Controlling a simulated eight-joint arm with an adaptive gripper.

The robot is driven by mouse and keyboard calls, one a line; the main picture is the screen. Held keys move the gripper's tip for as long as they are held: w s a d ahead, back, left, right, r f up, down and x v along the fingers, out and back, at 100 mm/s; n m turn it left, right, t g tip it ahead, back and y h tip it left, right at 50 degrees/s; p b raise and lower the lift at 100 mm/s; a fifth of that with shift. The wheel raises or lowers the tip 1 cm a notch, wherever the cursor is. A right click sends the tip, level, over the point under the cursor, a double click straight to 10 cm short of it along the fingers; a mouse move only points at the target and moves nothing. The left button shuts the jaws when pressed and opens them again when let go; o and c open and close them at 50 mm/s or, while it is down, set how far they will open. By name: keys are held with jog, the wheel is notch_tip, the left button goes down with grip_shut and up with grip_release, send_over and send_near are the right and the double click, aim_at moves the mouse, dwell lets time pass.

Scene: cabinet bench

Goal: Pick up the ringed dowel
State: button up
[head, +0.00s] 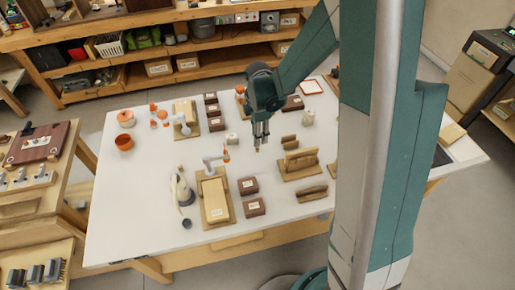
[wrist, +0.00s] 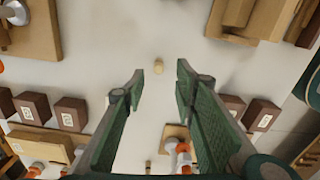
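A small tan, upright-looking peg (wrist: 158,66), which looks like the dowel, stands on the white bench top in the wrist view. It lies beyond my fingertips, roughly in line with the gap between them. Any ring on it is too small to make out. My gripper (wrist: 158,80) is open and empty, with a finger on each side of the gap. In the head view my gripper (head: 262,146) points down over the middle of the bench. A small tan spot (head: 257,150) shows by its fingertips; I cannot tell for certain that it is the peg.
A wooden stand (head: 300,163) is right of the gripper, and a pale short cylinder (head: 232,139) is left. Dark labelled blocks (head: 248,186), a clamp on a tan base (head: 214,200) and a pale bottle (head: 181,188) stand nearer.

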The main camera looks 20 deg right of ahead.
aim_at(257, 151)
jog(key=shift+f, duration=0.1)
jog(key=shift+f, duration=1.2)
jog(key=shift+f, duration=0.1)
jog(key=shift+w+f+b, duration=0.1)
jog(key=shift+f+b, duration=0.5)
jog(key=shift+f, duration=1.9)
jog(key=shift+c, duration=0.3)
jog(key=c, duration=0.7)
